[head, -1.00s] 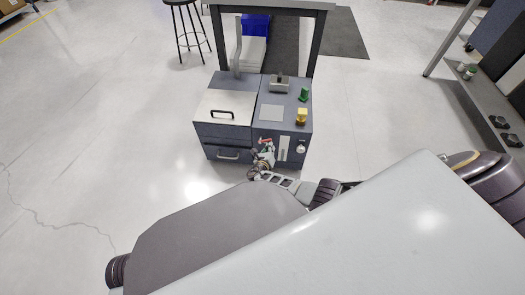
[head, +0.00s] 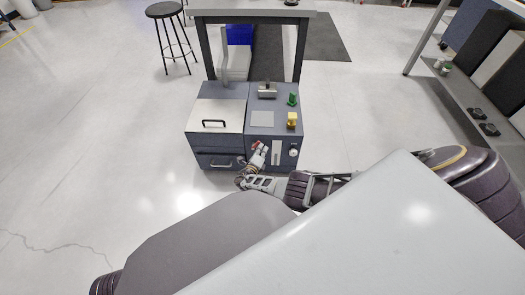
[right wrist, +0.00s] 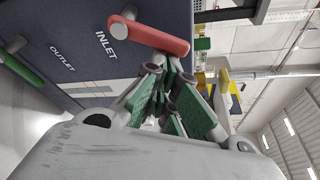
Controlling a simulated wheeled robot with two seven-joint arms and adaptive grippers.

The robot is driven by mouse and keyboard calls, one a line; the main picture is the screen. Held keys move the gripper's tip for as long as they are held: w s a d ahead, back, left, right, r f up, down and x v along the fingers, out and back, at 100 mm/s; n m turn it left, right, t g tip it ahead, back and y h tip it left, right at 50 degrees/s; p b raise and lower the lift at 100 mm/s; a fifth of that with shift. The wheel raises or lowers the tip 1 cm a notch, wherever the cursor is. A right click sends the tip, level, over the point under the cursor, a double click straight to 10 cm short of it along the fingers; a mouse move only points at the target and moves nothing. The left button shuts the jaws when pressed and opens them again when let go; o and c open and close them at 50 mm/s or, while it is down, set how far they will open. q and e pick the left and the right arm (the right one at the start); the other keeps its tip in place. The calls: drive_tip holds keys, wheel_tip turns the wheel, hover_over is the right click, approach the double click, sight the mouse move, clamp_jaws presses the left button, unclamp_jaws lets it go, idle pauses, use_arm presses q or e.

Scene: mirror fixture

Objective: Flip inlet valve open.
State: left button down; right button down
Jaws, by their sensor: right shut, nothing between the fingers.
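The inlet valve's red handle (right wrist: 150,33) shows large in the right wrist view, sticking out of a dark panel beside the word INLET. It slants across the picture there, and it is a small red spot (head: 257,146) in the head view. My right gripper (right wrist: 160,72) is shut and empty, with its green-padded fingers together. Its tips are close to the red handle, on its lower side in the wrist picture; I cannot tell whether they touch. The right gripper also shows in the head view (head: 257,158), at the front face of the machine. My left gripper is not in view.
The outlet's green handle (right wrist: 20,68) is on the same panel. The grey machine (head: 220,143) carries a green knob (head: 292,99) and a yellow block (head: 292,120) on top. A stool (head: 164,11) stands behind at left. The floor to the left is clear.

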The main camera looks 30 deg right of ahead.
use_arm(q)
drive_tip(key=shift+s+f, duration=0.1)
use_arm(e)
drive_tip(key=shift+w+a+r+n, duration=0.1)
drive_tip(key=shift+a+r+n, duration=0.15)
drive_tip(key=shift+n, duration=0.35)
drive_tip(key=shift+w+a+r, duration=0.15)
drive_tip(key=shift+r, duration=0.15)
idle(0.7)
